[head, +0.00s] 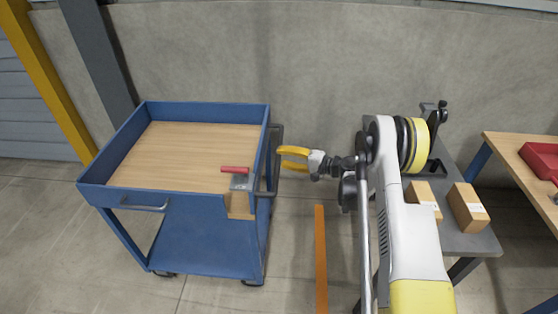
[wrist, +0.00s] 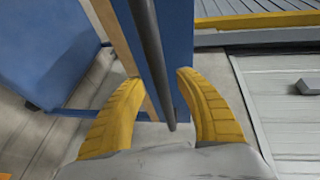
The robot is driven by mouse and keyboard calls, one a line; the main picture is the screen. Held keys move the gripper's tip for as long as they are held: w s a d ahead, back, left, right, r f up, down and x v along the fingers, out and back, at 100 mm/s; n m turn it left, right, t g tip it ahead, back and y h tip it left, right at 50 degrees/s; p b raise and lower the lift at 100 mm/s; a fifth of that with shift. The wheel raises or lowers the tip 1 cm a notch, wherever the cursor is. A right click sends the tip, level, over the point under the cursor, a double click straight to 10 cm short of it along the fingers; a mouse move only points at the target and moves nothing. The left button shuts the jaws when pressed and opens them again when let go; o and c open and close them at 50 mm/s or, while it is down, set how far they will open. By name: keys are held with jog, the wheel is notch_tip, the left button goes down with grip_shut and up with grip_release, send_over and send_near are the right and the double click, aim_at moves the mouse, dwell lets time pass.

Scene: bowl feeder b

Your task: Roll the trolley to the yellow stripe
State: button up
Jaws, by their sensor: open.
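The blue trolley (head: 185,235) stands left of my arm, with a wooden top inside a raised blue rim. A dark upright handle bar (head: 275,155) is on its right side. A red lever (head: 235,169) on a grey plate sits at its front right corner. My gripper (head: 281,158) is open, with its yellow fingertips close to the bar. In the wrist view the dark bar (wrist: 150,40) runs between the two open fingers, not gripped; contact cannot be told. An orange-yellow stripe (head: 320,258) lies on the floor right of the trolley, apart from it.
A grey table (head: 470,240) with cardboard boxes (head: 468,207) stands to the right, beside my arm. A wooden-topped bench (head: 505,150) with a red bin is at the far right. A concrete wall and a yellow post (head: 45,75) are behind. Floor around the stripe looks clear.

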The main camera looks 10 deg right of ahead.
jog(key=shift+x, duration=1)
jog(key=shift+r, duration=0.1)
grip_shut()
jog(key=shift+d, duration=0.15)
jog(key=s+d, duration=0.2)
jog(key=d, duration=0.5)
jog(key=s+d, duration=0.2)
jog(key=d, duration=0.5)
jog(key=shift+s, duration=0.35)
